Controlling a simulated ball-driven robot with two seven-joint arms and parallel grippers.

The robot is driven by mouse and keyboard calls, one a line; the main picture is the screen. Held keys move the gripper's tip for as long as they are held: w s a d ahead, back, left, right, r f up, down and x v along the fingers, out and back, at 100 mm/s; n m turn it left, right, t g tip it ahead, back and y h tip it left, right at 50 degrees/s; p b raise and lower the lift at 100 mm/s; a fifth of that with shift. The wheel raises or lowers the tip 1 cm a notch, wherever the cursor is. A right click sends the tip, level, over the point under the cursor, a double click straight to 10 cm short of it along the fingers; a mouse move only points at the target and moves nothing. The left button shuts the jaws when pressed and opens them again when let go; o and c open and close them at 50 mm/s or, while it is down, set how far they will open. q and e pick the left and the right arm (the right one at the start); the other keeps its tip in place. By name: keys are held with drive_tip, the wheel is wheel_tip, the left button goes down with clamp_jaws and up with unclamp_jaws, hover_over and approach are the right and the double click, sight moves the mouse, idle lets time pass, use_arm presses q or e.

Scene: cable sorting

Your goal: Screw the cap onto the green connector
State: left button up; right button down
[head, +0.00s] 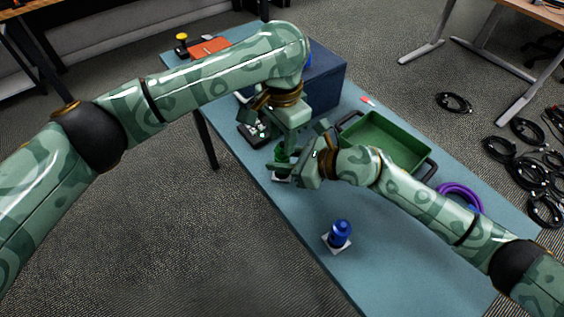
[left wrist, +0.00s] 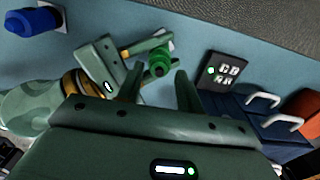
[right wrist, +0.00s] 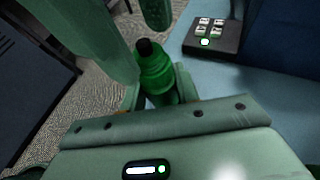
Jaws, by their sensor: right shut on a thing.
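The green connector (head: 281,155) stands upright over a white base on the table, partly hidden by my grippers in the head view. In the right wrist view, the connector (right wrist: 157,75) has a stepped green body and a black top. My right gripper (head: 292,168) is shut around its body from the side. My left gripper (head: 288,142) points down just above it. In the left wrist view, the left fingers (left wrist: 157,88) are apart, with the connector's round top (left wrist: 159,62) beyond the gap. I cannot make out a separate cap.
A blue connector (head: 340,230) stands on a white base nearer the front. A black box with light buttons (head: 253,134) is close behind the left gripper. A green tray (head: 385,143), a dark blue bin (head: 327,78) and a purple cable coil (head: 462,195) lie around.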

use_arm(q)
drive_tip(key=shift+f, duration=1.25)
clamp_jaws()
drive_tip(key=m, duration=0.3)
drive_tip(key=shift+m, duration=0.3)
drive_tip(key=m, duration=0.5)
drive_tip(key=shift+m, duration=0.4)
drive_tip(key=m, duration=0.6)
drive_tip(key=shift+w, duration=0.1)
drive_tip(key=m, duration=0.5)
drive_tip(key=shift+o, duration=1.4)
unclamp_jaws()
use_arm(e)
drive_tip(key=shift+s, duration=0.1)
